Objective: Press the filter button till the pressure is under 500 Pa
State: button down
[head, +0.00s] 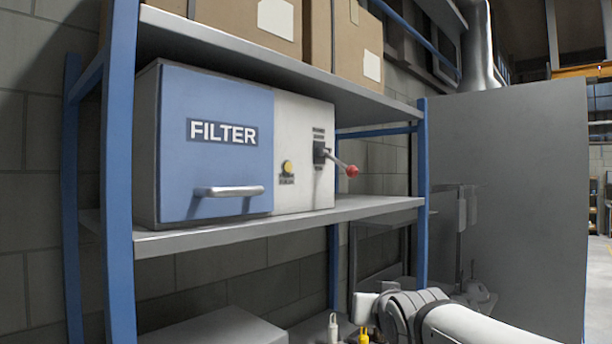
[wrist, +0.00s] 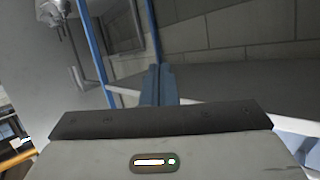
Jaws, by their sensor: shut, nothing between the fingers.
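The filter unit (head: 165,160) is a grey box with a blue front marked FILTER, standing on the middle shelf. A round yellow button (head: 287,167) with a small dark label under it sits on its pale right panel. No pressure reading is legible in either view. My gripper (wrist: 158,84) shows in the wrist view with its blue-grey fingers shut and nothing between them. In the head view my white arm is at the lower right, below and to the right of the unit, apart from the button. The button does not show in the wrist view.
A lever with a red knob (head: 352,171) sticks out right of the button. A handle (head: 229,191) juts from the blue front. Blue shelf posts (head: 422,190) flank the unit. A large grey panel (head: 505,190) stands right. Small bottles (head: 333,328) stand low near my arm.

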aim_at(288, 167)
jog(key=w+a+r+t+y, duration=0.2)
jog(key=w+a+r+t, duration=0.1)
jog(key=r, duration=0.9)
jog(key=w+a+r+t+y+p, duration=0.1)
jog(key=w+a+r+t, duration=0.2)
jog(key=r, duration=0.9)
jog(key=a+t, duration=0.1)
jog(key=t, duration=0.2)
jog(key=shift+a+r+y, duration=0.25)
jog(key=shift+r+y, duration=0.15)
jog(key=shift+a, duration=0.1)
jog(key=shift+w+a+p, duration=0.9)
jog(key=shift+a, duration=0.25)
jog(key=shift+w+a+p, duration=0.85)
jog(key=shift+w+a, duration=0.05)
jog(key=shift+a, duration=0.2)
jog(key=shift+w+a+p, duration=0.9)
jog(key=shift+a, duration=0.25)
